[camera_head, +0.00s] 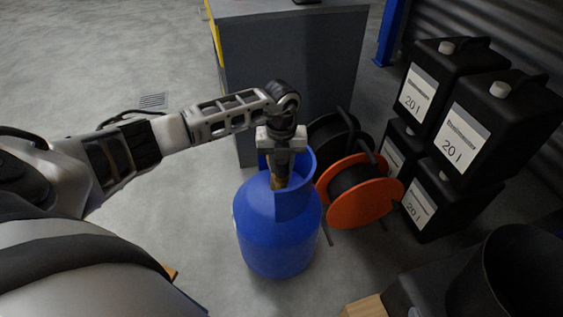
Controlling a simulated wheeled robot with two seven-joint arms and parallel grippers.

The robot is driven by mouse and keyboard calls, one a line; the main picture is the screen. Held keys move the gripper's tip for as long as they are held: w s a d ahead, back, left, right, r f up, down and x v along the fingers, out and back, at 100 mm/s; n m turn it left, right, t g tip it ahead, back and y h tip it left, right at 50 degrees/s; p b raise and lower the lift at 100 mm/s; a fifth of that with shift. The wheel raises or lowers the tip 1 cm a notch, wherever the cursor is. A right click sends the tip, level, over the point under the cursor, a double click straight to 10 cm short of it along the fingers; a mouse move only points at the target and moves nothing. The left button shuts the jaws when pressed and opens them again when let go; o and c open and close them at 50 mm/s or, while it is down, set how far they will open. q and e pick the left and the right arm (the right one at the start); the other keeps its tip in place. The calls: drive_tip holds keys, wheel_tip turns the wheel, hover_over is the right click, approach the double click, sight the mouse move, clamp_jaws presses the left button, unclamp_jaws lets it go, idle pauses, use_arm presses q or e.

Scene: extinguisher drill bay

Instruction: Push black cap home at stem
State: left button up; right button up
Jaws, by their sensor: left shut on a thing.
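A blue gas cylinder (277,246) stands upright on the floor in the middle of the head view, with a raised collar (294,204) around its top. My left gripper (279,183) points down into the collar from above. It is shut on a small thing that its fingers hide. A brass-coloured part (277,186) shows at the fingertips; I cannot tell whether it is the stem. I cannot make out the black cap, nor whether it touches the stem. My right gripper is not in view.
An orange cable reel (372,203) stands close to the cylinder's right side, with a dark reel behind it. Several black 20 l canisters (491,124) are stacked at the right. A grey cabinet (285,55) stands behind. The floor at the left back (110,60) is clear.

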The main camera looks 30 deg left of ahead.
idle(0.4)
use_arm(q)
drive_tip(key=shift+f+b, duration=0.45)
drive_tip(key=shift+f, duration=0.35)
drive_tip(key=o, duration=1.1)
drive_tip(key=shift+c, duration=0.2)
